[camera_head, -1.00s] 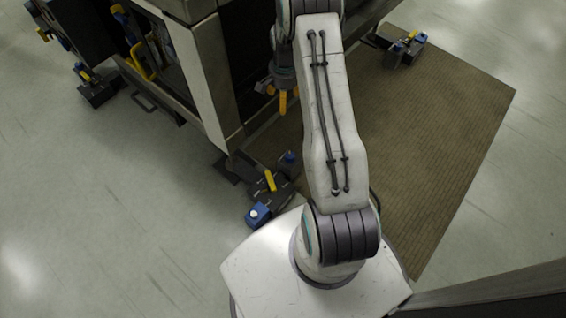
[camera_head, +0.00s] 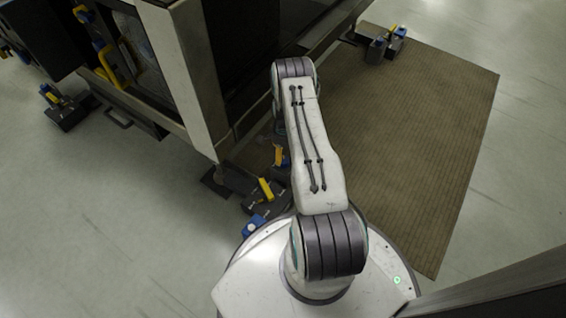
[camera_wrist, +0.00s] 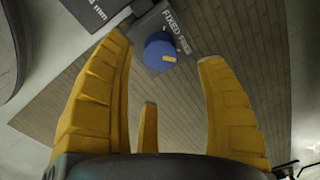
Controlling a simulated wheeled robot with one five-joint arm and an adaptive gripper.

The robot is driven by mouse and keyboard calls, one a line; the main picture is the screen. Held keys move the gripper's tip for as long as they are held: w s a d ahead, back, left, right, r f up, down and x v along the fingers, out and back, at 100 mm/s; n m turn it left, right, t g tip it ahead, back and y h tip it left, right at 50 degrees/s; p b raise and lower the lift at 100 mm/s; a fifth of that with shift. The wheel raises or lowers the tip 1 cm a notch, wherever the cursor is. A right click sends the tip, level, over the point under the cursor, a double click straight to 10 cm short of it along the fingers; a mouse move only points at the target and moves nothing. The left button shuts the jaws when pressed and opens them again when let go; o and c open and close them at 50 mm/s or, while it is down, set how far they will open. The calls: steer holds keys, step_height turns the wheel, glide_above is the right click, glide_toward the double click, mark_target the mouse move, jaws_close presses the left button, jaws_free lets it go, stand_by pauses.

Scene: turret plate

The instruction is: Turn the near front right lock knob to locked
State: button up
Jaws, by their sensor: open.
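The near front right foot shows in the head view as a dark block with a yellow bar (camera_head: 265,188) and a blue part (camera_head: 254,224) at its lower end. In the wrist view a blue knob (camera_wrist: 158,50) with a small yellow mark stands on a dark block lettered "FIXED" (camera_wrist: 181,30). My gripper (camera_wrist: 164,56) is open. The knob lies between its yellow fingertips in the picture, and no finger visibly touches it. The gap in depth cannot be told. In the head view my gripper (camera_head: 279,156) is partly hidden behind my arm, and this knob does not show.
A dark machine frame with a pale corner post (camera_head: 186,75) rises beside the foot. A ribbed brown mat (camera_head: 400,150) covers the floor to the right. Other feet stand at far left (camera_head: 66,108) and top right (camera_head: 384,46). The grey floor at left is open.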

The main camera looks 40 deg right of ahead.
mark_target(283, 160)
step_height(283, 160, down, 2)
steer(key=shift+f+b, duration=0.1)
steer(key=shift+b, duration=1)
steer(key=shift+f+b, duration=1.1)
steer(key=shift+f, duration=1.1)
steer(key=c, duration=1.2)
